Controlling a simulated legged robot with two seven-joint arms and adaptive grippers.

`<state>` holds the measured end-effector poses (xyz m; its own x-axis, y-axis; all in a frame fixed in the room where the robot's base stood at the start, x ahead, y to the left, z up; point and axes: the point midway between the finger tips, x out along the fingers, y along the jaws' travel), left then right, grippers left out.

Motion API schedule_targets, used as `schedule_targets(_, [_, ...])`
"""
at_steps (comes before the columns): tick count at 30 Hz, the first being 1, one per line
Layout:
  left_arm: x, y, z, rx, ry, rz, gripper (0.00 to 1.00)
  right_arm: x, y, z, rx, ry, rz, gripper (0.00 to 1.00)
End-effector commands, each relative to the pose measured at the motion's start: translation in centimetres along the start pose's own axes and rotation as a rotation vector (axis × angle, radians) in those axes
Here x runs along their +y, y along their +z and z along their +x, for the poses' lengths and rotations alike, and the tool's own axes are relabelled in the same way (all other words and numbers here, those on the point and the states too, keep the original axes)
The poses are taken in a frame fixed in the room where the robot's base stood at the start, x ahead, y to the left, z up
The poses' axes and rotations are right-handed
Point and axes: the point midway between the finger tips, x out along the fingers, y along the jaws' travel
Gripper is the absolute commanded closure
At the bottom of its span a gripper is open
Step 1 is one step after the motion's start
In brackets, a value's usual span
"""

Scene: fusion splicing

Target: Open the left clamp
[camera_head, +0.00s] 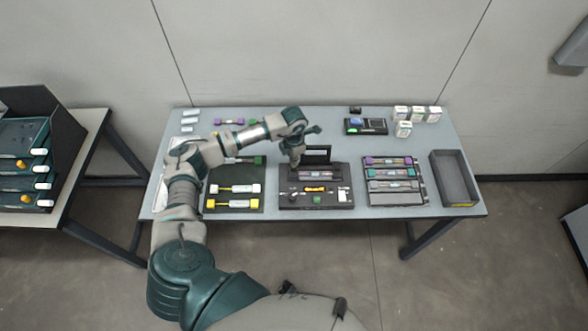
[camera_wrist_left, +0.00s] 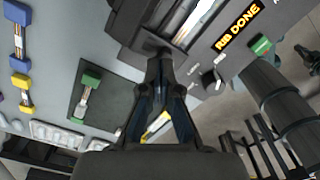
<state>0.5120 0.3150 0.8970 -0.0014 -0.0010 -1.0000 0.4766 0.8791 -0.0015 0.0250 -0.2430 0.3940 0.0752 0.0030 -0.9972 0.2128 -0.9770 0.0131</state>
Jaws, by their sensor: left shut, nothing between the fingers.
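The dark splicing unit (camera_head: 326,203) stands at the middle of the table with its dark lid panel (camera_head: 318,155) raised at the back. My left gripper (camera_head: 295,162) reaches down over the unit's back left part. In the left wrist view my left gripper (camera_wrist_left: 161,56) is shut and empty, its tips at the dark edge of a block (camera_wrist_left: 130,22) beside a bright slot (camera_wrist_left: 187,22). The tips look very close to this block; I cannot tell whether they touch it. I cannot make out the left clamp apart from the block, nor whether it is open. My right gripper is not in view.
A display reading "DONE" (camera_wrist_left: 240,25) and a green button (camera_wrist_left: 261,45) are on the unit. A rack (camera_head: 395,198) and an empty grey tray (camera_head: 455,180) stand right.

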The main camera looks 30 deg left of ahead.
Motion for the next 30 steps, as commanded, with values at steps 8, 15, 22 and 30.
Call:
schedule_targets(8, [0.2, 0.2, -0.8, -0.001, 0.000, 0.000, 1.00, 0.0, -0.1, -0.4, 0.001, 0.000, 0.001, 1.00])
schedule_targets(15, [0.8, 0.6, -2.8, -0.003, 0.000, 0.001, 1.00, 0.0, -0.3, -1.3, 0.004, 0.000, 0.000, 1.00])
schedule_targets(22, [1.4, 0.9, -4.7, -0.002, 0.001, 0.000, 1.00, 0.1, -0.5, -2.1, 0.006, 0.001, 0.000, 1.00])
schedule_targets(30, [2.2, 1.3, -6.9, -0.002, 0.001, 0.000, 1.00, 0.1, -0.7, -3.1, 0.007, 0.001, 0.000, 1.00])
